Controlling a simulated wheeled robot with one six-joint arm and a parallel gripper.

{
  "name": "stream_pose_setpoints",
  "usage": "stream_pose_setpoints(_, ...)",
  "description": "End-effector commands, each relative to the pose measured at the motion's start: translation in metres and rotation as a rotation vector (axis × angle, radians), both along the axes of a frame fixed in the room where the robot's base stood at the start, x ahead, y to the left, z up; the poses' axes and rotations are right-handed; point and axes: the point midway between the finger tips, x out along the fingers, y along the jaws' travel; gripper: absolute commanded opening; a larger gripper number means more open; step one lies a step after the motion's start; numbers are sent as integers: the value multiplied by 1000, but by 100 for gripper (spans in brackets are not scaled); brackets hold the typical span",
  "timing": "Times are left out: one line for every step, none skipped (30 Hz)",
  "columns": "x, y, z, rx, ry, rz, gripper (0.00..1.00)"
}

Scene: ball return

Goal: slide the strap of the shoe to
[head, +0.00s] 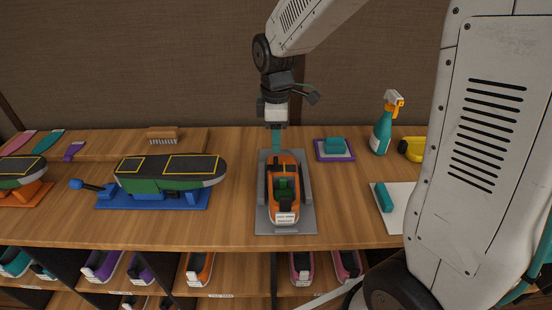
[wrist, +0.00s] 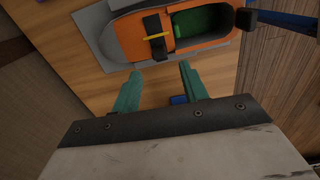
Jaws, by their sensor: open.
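The orange shoe (head: 284,206) sits on a grey plate (head: 304,222) at the middle of the table, its opening showing a green lining. The shoe also fills the top of the wrist view (wrist: 127,36). A black strap (wrist: 157,46) with a yellow bar crosses the shoe beside the opening. My gripper (head: 277,143) is at the far end of the shoe in the head view. In the wrist view my gripper (wrist: 160,82) has its two teal fingers apart, with nothing between them. The fingertips are near the shoe's side; whether they touch is unclear.
A green shoe form (head: 150,184) on a blue base stands to the left. A purple-edged pad (head: 334,157), a teal spray bottle (head: 382,130) and a white tray (head: 397,222) stand to the right. Several shoes fill the shelf below. Bare wood lies left of the grey plate.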

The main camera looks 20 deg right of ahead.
Motion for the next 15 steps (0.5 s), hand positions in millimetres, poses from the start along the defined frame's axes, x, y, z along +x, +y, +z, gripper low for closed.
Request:
stream_pose_setpoints(2, 1, -4, 0, 3, 10, 44)
stream_pose_setpoints(2, 1, -7, 0, 4, 14, 44)
stream_pose_setpoints(3, 1, -11, 0, 4, 17, 44)
stream_pose_setpoints(3, 1, -15, 0, 4, 18, 44)
stream_pose_setpoints(3, 1, -19, 0, 4, 18, 44)
stream_pose_setpoints(2, 1, -25, 0, 5, 18, 44)
stream_pose_setpoints(2, 1, -30, -1, 6, 17, 44)
stream_pose_setpoints(2, 1, -36, 0, 7, 17, 44)
stream_pose_setpoints(2, 1, -42, -1, 6, 17, 44)
stream_pose_setpoints(2, 1, -47, 0, 7, 16, 44)
stream_pose_setpoints(2, 1, -52, -1, 6, 16, 44)
stream_pose_setpoints(2, 1, -58, -1, 6, 16, 44)
stream_pose_setpoints(2, 1, -62, 0, 5, 16, 44)
stream_pose_setpoints(2, 1, -66, 0, 4, 16, 44)
stream_pose_setpoints(2, 0, -70, 0, 5, 15, 44)
